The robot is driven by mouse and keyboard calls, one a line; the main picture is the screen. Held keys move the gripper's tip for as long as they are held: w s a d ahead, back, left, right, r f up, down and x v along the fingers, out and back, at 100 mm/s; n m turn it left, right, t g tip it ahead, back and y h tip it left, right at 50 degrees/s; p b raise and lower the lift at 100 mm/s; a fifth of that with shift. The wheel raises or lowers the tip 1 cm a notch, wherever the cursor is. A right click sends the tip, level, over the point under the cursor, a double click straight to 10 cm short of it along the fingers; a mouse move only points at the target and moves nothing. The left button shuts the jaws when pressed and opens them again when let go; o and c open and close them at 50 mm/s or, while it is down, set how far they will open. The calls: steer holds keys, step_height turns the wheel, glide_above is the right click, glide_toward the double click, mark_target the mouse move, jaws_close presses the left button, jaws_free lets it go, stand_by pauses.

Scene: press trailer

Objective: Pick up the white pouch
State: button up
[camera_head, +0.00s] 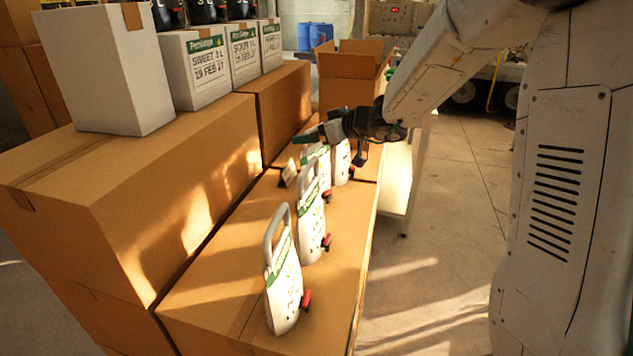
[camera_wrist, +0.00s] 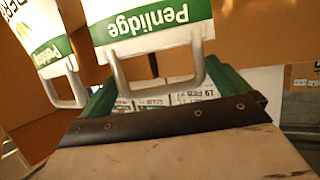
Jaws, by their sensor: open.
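Several white pouches with green bands, looped grey-white handles and red taps stand in a row on low cardboard boxes. The nearest pouch (camera_head: 284,290) and a second pouch (camera_head: 311,228) stand clear of my gripper. Two farther pouches, one of them the far pouch (camera_head: 342,163), stand close to my gripper (camera_head: 335,148), which partly hides them. In the wrist view, my gripper (camera_wrist: 165,88) is open, its green fingers on both sides of the handle of a pouch marked "Penlidge" (camera_wrist: 155,18). I cannot tell whether they touch it. Another pouch (camera_wrist: 42,40) is to the left.
Tall cardboard boxes (camera_head: 150,190) rise left of the row, with white cartons (camera_head: 110,70) on top. An open cardboard box (camera_head: 345,85) stands behind my gripper. A small card (camera_head: 288,173) stands beside the pouches. The floor (camera_head: 440,240) to the right is clear.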

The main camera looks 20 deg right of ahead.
steer(key=shift+w+r, duration=0.1)
steer(key=c, duration=1.8)
steer(key=shift+o, duration=0.2)
steer(key=shift+r, duration=1.85)
steer(key=s+d, duration=0.3)
steer(key=s, duration=0.4)
steer(key=s+d+r, duration=0.1)
steer(key=s+d, duration=0.2)
steer(key=s, duration=0.4)
steer(key=shift+s+d+r, duration=0.15)
steer(key=shift+s+d, duration=0.1)
steer(key=shift+s, duration=0.05)
